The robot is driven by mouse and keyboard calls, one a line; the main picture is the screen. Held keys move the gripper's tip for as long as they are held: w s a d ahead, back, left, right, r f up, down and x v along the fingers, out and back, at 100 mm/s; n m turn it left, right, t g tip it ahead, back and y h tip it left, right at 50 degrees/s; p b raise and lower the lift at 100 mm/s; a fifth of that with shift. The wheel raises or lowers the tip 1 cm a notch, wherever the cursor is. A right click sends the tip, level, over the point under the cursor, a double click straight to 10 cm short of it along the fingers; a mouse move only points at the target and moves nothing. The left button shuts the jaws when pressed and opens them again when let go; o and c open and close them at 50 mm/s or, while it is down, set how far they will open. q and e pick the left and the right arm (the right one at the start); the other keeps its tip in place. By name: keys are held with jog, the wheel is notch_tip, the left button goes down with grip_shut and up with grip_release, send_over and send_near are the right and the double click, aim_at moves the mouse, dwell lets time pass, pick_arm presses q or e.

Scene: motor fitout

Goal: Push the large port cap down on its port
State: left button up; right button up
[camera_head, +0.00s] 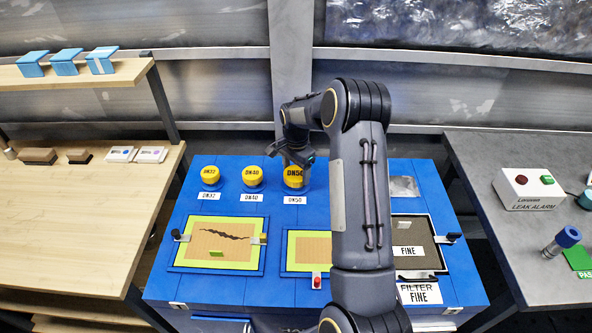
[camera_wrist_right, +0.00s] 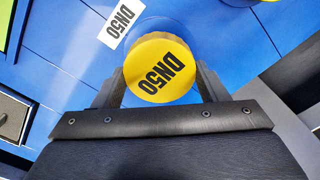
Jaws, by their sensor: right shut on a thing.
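The large port cap (camera_head: 293,179) is yellow, round and marked DN50. It sits at the back of the blue unit (camera_head: 210,275), behind the white DN50 label (camera_head: 295,200). My right gripper (camera_head: 297,160) reaches it from above and behind. In the right wrist view the cap (camera_wrist_right: 150,55) lies between the two dark fingers of my right gripper (camera_wrist_right: 161,86), which are shut on its sides. The port under the cap is hidden, so I cannot tell how far down the cap sits. My left gripper is not in view.
Smaller yellow caps DN32 (camera_head: 210,175) and DN40 (camera_head: 252,176) stand to the left. Framed panels (camera_head: 217,243) lie in front. My right arm covers part of the unit. A leak alarm box (camera_head: 527,188) is on the right bench (camera_head: 480,165); a wooden bench (camera_head: 90,220) is left.

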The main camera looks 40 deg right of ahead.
jog(key=o, duration=1)
jog(key=shift+f, duration=0.1)
notch_tip(320, 180, up, 8)
jog(key=shift+f+b, duration=0.1)
jog(key=shift+b, duration=0.4)
